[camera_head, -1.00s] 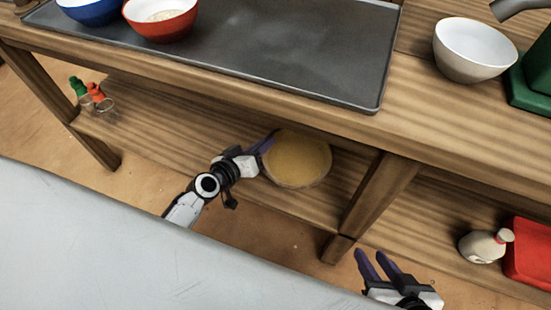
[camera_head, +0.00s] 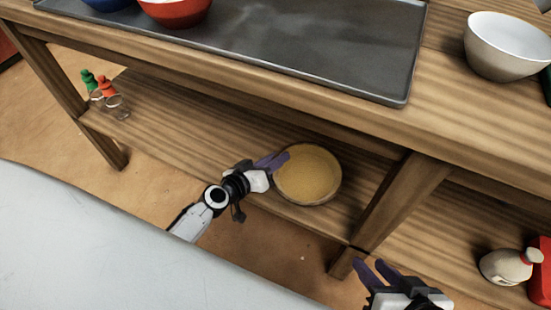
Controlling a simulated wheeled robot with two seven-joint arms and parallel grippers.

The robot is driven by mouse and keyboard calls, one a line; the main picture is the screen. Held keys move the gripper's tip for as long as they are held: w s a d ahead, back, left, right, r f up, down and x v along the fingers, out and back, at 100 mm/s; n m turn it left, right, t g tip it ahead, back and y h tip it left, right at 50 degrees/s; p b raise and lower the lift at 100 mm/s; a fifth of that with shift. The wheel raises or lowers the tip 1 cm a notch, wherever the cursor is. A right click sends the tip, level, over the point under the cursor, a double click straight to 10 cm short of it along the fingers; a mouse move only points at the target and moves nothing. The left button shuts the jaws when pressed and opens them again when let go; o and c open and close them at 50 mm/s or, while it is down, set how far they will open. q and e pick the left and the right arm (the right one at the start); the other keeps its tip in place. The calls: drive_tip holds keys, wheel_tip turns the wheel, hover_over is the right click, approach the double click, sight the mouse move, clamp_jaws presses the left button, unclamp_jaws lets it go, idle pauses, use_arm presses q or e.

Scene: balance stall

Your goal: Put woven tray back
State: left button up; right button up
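The round woven tray (camera_head: 312,182), yellow-tan with a paler rim, lies on the lower wooden shelf under the counter, just left of a shelf post. It looks about flat. My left gripper (camera_head: 278,160) is at the tray's left rim, its purple fingers overlapping the rim in the picture. The fingers look close together; whether they grip the rim or only lie beside it is not clear. My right gripper (camera_head: 372,268) is at the bottom right, in front of the shelf post. Its two fingers are apart, with nothing between them.
The wooden lower shelf (camera_head: 190,135) is bare between the tray and several small bottles (camera_head: 107,92) at its left end. The post (camera_head: 400,200) stands right of the tray. A pale jug (camera_head: 505,266) is on the right shelf. A dark metal tray (camera_head: 300,45) and white bowl (camera_head: 508,48) are above.

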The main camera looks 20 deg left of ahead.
use_arm(q)
drive_tip(key=p+v, duration=0.1)
drive_tip(key=v, duration=1.1)
drive_tip(key=shift+r+p, duration=0.2)
drive_tip(key=shift+p, duration=0.1)
